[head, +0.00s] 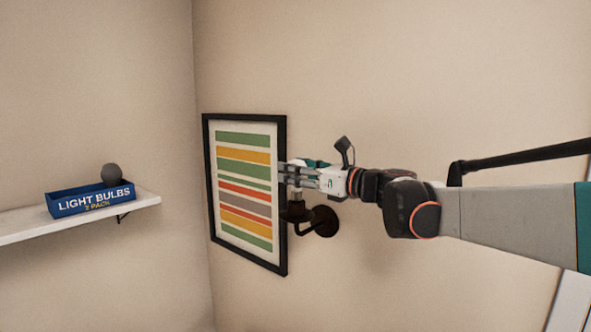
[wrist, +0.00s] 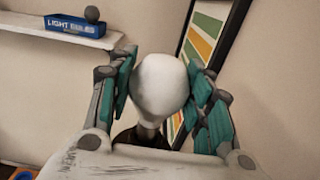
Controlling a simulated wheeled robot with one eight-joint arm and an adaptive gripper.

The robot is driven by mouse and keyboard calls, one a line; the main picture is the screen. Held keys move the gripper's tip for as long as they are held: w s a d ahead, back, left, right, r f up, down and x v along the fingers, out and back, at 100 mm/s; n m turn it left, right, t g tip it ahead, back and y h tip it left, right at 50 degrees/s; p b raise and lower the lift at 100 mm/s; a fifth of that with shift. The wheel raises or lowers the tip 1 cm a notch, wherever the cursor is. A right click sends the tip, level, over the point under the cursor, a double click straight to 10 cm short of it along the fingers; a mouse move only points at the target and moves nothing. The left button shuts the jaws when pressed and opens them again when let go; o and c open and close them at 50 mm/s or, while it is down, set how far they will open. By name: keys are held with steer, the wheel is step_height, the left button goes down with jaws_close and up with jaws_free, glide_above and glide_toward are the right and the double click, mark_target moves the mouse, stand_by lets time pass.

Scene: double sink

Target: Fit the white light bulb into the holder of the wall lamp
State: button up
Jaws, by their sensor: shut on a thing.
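In the wrist view a white light bulb (wrist: 158,85) stands between the teal finger pads of my gripper (wrist: 160,88). The gripper is shut on it. The bulb's narrow lower end points down toward a dark holder (wrist: 127,139), partly hidden behind the bulb and the gripper. In the head view my gripper (head: 299,177) is just above the dark wall lamp (head: 325,221), whose arm curves out from a round wall plate to the holder (head: 297,214). The bulb is mostly hidden by the fingers there. I cannot tell whether the bulb's base is inside the holder.
A framed striped picture (head: 245,190) hangs on the wall close behind and left of my gripper. A white shelf (head: 142,201) at the left carries a blue light bulb box (head: 75,203) with a grey bulb (head: 112,174) in it. The wall above the lamp is bare.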

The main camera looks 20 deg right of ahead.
steer(key=shift+f+b, duration=0.8)
steer(key=shift+f, duration=0.35)
steer(key=o, duration=0.9)
step_height(320, 180, up, 10)
steer(key=shift+s, duration=0.1)
stand_by(0.5)
